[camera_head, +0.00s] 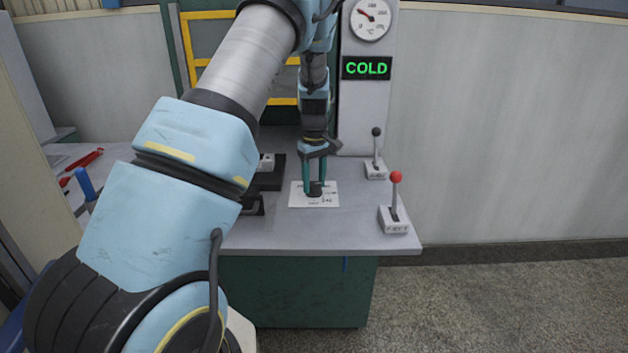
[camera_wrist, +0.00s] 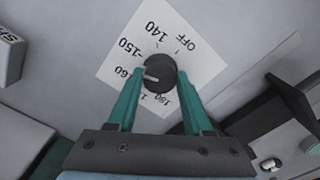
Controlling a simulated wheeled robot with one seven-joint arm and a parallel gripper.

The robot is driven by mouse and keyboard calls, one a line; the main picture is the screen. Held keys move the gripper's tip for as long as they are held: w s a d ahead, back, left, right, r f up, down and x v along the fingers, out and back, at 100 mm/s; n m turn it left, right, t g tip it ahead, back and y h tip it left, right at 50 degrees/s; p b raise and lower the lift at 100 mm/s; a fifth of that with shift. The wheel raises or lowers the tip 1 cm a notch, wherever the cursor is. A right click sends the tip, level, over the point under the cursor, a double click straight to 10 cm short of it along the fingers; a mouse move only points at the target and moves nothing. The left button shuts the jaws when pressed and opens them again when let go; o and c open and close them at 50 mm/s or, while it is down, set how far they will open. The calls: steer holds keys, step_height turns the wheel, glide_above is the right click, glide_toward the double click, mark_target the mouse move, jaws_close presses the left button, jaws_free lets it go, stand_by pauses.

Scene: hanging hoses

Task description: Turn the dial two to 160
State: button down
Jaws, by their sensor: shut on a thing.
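The black round dial (camera_wrist: 160,75) sits on a white label plate (camera_wrist: 185,65) on the bench top. Its white pointer line points left in the wrist view, toward a label ending in "60" that the left finger partly hides. "OFF", "140" and "150" show around it; the marks below it are partly hidden. My gripper (camera_wrist: 160,72) is shut on the dial, one teal finger on each side. In the head view, my gripper (camera_head: 315,187) reaches straight down onto the dial, and the plate (camera_head: 299,202) shows around it.
A red-knobbed lever (camera_head: 396,205) and a black-knobbed lever (camera_head: 376,155) stand right of the dial. Black fixtures (camera_head: 268,178) lie left of it. Behind are a green "COLD" sign (camera_head: 367,68) and a temperature gauge (camera_head: 370,18). Red-handled tools (camera_head: 85,162) lie far left.

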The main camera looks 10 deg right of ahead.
mark_target(314, 184)
steer(key=n+p, duration=0.1)
steer(key=n, duration=0.3)
steer(key=shift+n, duration=0.4)
stand_by(0.4)
steer(key=shift+c, duration=1.5)
jaws_free()
step_height(314, 184, up, 11)
steer(key=b, duration=0.2)
steer(key=shift+b, duration=0.3)
steer(key=shift+f, duration=0.1)
